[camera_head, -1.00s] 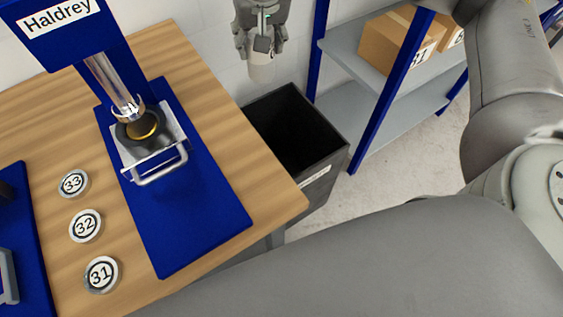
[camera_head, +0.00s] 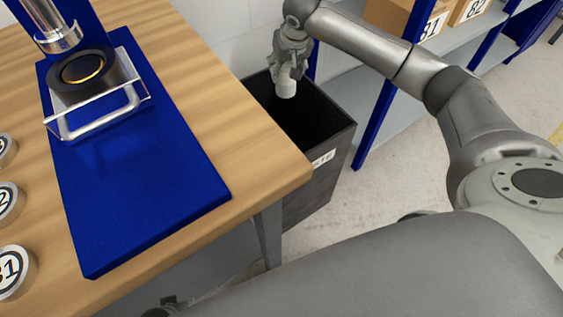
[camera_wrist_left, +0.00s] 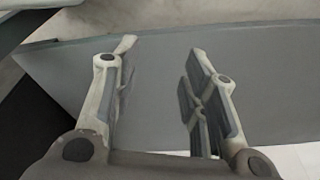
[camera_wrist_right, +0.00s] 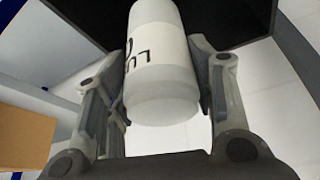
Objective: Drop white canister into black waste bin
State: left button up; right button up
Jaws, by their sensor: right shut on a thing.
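The white canister (camera_head: 286,88) hangs below my right gripper (camera_head: 287,72) in the head view, over the opening of the black waste bin (camera_head: 334,142). In the right wrist view the canister (camera_wrist_right: 160,60) has dark printing and sits between the two fingers of my right gripper (camera_wrist_right: 160,95), which are shut on it. The dark bin wall (camera_wrist_right: 235,20) shows behind it. My left gripper (camera_wrist_left: 160,95) is open and empty in the left wrist view, with a grey surface behind it.
A wooden table (camera_head: 235,130) stands left of the bin, bearing a blue press (camera_head: 150,190) and several numbered round discs (camera_head: 12,270). A shelf with cardboard boxes (camera_head: 395,18) stands right of the bin. Bare floor (camera_head: 400,160) lies right of the bin.

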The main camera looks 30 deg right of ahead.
aim_at(286, 83)
notch_tip(286, 83, down, 5)
jog(key=b, duration=0.3)
pick_arm(q)
notch_tip(286, 83, up, 13)
jog(key=w, duration=0.1)
jog(key=shift+w+t+b, duration=0.3)
jog(key=shift+w+t, duration=0.1)
pick_arm(e)
jog(key=shift+f, duration=0.25)
jog(key=o, duration=1.1)
pick_arm(q)
jog(key=shift+f, duration=0.1)
pick_arm(e)
jog(key=shift+r, duration=0.1)
jog(key=v, duration=1.2)
